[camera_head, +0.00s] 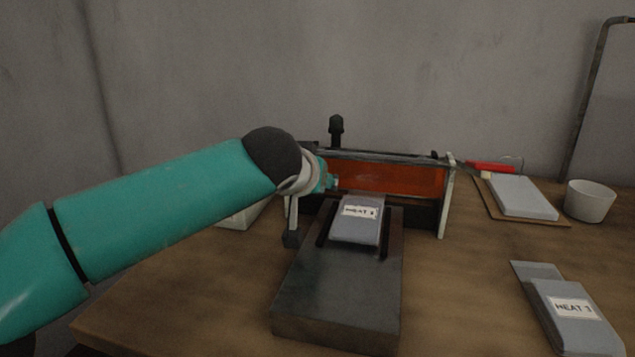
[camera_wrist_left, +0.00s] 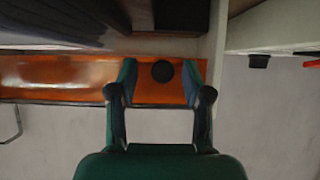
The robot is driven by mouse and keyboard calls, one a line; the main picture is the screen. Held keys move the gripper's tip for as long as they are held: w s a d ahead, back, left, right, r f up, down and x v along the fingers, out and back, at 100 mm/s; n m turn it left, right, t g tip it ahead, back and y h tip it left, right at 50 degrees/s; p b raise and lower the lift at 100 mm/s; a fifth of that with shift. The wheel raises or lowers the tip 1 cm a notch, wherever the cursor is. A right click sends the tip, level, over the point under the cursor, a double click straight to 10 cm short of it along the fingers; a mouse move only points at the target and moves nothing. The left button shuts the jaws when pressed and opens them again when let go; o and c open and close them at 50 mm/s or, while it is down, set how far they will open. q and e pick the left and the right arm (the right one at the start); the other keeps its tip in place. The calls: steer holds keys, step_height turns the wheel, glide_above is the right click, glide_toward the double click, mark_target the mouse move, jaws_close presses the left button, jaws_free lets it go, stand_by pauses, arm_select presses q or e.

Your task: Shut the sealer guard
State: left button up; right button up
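The sealer (camera_head: 330,295) stands on the bench with a dark base. Its orange see-through guard (camera_head: 395,179) spans the back between end plates and looks raised, with a dark gap under it. The guard also fills a band of the left wrist view (camera_wrist_left: 50,75). My left gripper (camera_head: 332,182) is at the left part of the guard, partly hidden by its own wrist. In the left wrist view, its fingers (camera_wrist_left: 157,82) are spread, with a dark round knob (camera_wrist_left: 162,71) between them and gaps on both sides. My right gripper is not in view.
A grey pouch labelled HEAT (camera_head: 357,220) lies on the sealer bed. More labelled pouches (camera_head: 573,312) lie at front right. A board with a pale block (camera_head: 523,196) and a white cup (camera_head: 590,201) stand at back right. A black-knobbed lever (camera_head: 336,128) rises behind the guard.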

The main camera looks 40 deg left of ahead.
arm_select(q)
steer(key=v, duration=1.2)
steer(key=shift+f, duration=0.1)
